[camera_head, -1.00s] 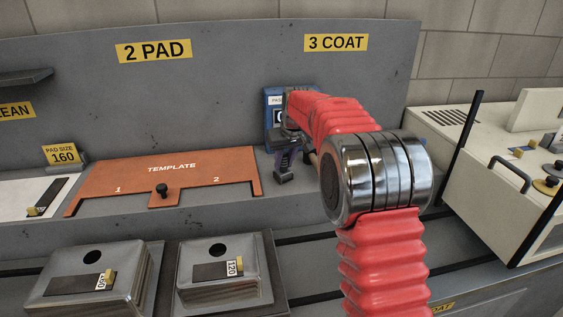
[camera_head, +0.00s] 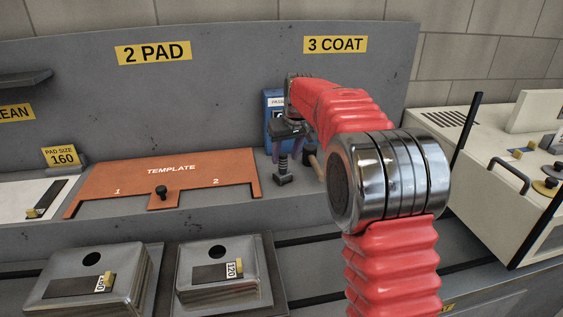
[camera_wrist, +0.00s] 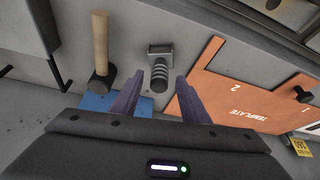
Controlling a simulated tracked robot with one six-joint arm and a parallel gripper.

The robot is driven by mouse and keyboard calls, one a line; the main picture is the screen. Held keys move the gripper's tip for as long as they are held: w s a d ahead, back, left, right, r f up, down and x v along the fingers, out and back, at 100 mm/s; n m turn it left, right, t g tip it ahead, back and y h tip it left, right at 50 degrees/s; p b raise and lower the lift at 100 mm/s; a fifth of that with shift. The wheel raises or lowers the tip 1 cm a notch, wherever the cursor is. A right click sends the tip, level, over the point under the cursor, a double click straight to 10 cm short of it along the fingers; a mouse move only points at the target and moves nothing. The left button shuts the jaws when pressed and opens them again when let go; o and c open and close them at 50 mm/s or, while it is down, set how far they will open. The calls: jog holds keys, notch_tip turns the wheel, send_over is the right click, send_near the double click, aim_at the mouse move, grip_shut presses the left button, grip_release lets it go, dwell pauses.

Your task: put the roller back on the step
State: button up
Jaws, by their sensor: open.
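My gripper (camera_head: 287,156) is open, with its two purple fingers pointing down over the grey step (camera_head: 225,205) below the 3 COAT sign. In the wrist view the open fingertips (camera_wrist: 160,78) are on either side of a dark grey tool (camera_wrist: 160,70) with a ribbed neck and flat head. It also shows just below the fingers in the head view (camera_head: 283,180). Beside it lies a tool with a wooden handle (camera_wrist: 100,38) and a dark end. I cannot tell for certain which one is the roller. Contact with the fingers is not clear.
A blue box (camera_head: 273,106) stands behind my gripper against the grey back panel. An orange template (camera_head: 120,180) with a black knob lies left on the step. Metal pad blocks (camera_head: 225,290) sit lower in front. A cream machine (camera_head: 500,190) with a black post stands right.

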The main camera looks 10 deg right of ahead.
jog(key=v, duration=0.7)
jog(key=shift+r, duration=0.2)
jog(key=shift+s, duration=0.15)
jog(key=s+a+r+m, duration=0.1)
jog(key=s+r, duration=0.2)
jog(key=s, duration=1.7)
jog(key=s+f, duration=0.5)
jog(key=s, duration=0.5)
jog(key=s+f+m+t, duration=0.1)
jog(key=s+f, duration=0.4)
jog(key=s, duration=0.6)
jog(key=shift+a+f+h, duration=0.2)
jog(key=shift+a+h, duration=0.1)
jog(key=shift+h, duration=0.1)
